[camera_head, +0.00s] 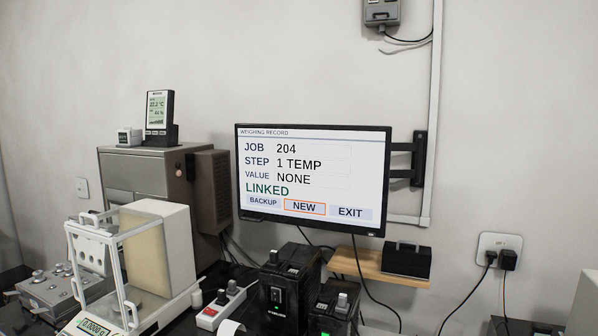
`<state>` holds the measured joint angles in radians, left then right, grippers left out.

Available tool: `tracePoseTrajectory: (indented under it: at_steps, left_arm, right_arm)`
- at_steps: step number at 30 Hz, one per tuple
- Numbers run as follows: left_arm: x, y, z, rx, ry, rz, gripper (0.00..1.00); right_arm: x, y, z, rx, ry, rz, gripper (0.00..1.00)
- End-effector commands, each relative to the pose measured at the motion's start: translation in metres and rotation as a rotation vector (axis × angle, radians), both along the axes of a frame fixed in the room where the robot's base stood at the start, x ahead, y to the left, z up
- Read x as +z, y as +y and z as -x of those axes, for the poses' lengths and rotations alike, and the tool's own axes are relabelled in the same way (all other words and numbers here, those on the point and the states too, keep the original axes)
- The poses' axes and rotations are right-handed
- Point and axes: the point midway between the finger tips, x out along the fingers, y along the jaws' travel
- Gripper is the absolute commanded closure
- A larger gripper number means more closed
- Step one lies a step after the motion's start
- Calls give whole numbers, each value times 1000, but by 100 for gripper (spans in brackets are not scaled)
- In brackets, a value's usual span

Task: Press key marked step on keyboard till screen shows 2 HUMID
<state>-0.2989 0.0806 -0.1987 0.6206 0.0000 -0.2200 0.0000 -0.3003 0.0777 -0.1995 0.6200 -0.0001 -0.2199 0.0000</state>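The screen (312,179) hangs on a wall arm at the middle of the head view. It reads WEIGHING RECORD, JOB 204, STEP 1 TEMP, VALUE NONE, LINKED. Below are BACKUP, NEW and EXIT buttons, and NEW has an orange outline. No keyboard and no key marked step can be made out in this view. Neither of my grippers is in view.
A balance with a glass and white housing (160,250) stands at lower left. A grey cabinet (135,172) behind it bears a small thermo-hygrometer display (159,110). Black boxes (290,285) stand below the screen. A wooden shelf (357,262) and a wall socket (499,243) are to the right.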

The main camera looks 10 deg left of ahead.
Motion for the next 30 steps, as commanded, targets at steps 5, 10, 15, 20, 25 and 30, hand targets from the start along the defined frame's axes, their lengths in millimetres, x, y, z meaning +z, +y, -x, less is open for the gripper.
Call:
tracePoseTrajectory:
  at_steps: [5, 10, 15, 20, 25, 30]
  left_arm:
    - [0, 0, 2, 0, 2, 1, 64]
    - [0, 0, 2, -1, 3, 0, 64]
    - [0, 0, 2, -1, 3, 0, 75]
    - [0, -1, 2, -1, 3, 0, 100]
    - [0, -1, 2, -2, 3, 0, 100]
    - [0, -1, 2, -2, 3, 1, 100]
  right_arm:
    - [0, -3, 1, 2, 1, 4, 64]
    - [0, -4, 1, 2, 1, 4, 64]
    - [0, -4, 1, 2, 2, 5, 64]
    - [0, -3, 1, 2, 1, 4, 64]
    - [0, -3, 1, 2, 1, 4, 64]
    - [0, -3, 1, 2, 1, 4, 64]
